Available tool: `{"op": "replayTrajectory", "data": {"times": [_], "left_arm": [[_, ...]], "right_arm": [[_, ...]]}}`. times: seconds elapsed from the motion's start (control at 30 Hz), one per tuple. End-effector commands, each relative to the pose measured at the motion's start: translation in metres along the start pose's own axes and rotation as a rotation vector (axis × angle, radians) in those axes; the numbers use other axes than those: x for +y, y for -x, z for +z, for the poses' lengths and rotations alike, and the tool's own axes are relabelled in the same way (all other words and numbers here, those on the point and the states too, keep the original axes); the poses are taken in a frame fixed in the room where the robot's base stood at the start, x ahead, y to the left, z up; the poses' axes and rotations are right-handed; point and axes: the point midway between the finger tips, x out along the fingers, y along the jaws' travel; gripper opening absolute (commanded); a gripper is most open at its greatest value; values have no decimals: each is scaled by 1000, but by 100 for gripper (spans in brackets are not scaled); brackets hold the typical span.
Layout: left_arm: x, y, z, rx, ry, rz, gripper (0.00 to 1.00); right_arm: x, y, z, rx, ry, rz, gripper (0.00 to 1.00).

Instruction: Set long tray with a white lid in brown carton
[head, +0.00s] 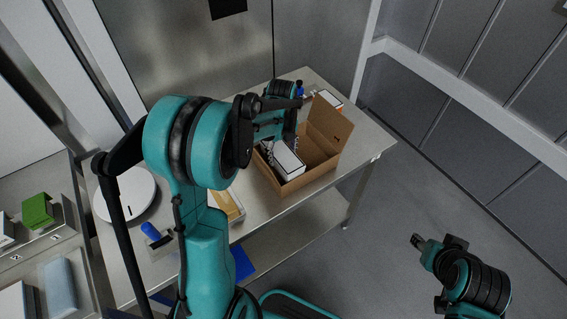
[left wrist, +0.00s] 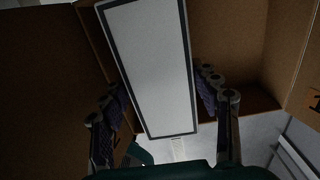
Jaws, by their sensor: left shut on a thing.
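The long tray with a white lid (head: 288,160) is inside the open brown carton (head: 327,148), tilted along its length. In the left wrist view the lid (left wrist: 150,62) shows as a long white panel with a dark border. My left gripper (head: 278,138) reaches into the carton from above. In the left wrist view its fingers (left wrist: 160,88) are on both long sides of the tray, shut on it. The tray's underside and its contact with the carton floor are hidden. My right gripper (head: 428,244) hangs over the floor at lower right, away from the table; its jaw opening is unclear.
The carton stands on a metal table (head: 262,205) with a flap raised. A white-orange box (head: 330,98) is behind it. A yellow-white box (head: 230,208), a white round plate (head: 125,195) and a blue-handled item (head: 155,236) are on the left. My left arm covers the table's middle.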

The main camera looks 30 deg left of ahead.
Motion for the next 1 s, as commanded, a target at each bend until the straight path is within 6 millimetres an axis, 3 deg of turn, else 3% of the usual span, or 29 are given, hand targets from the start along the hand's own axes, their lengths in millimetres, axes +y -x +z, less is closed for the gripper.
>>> {"op": "replayTrajectory", "data": {"times": [0.3, 0.67, 0.7, 0.73, 1.0], "left_arm": [[0, -39, 0, 0, 0, 0, 24], [0, -42, 0, 0, 0, 0, 24], [0, -43, 0, 0, 0, 0, 64], [0, -42, 0, 0, 0, 0, 70], [0, -42, 0, 0, 0, 0, 70]], "right_arm": [[0, -11, 8, 0, 0, 0, 40], [0, -13, 9, 0, 0, 0, 40], [0, -13, 9, 0, 0, 0, 40], [0, -12, 9, 0, 0, 0, 40], [0, -12, 9, 0, 0, 0, 40]]}}
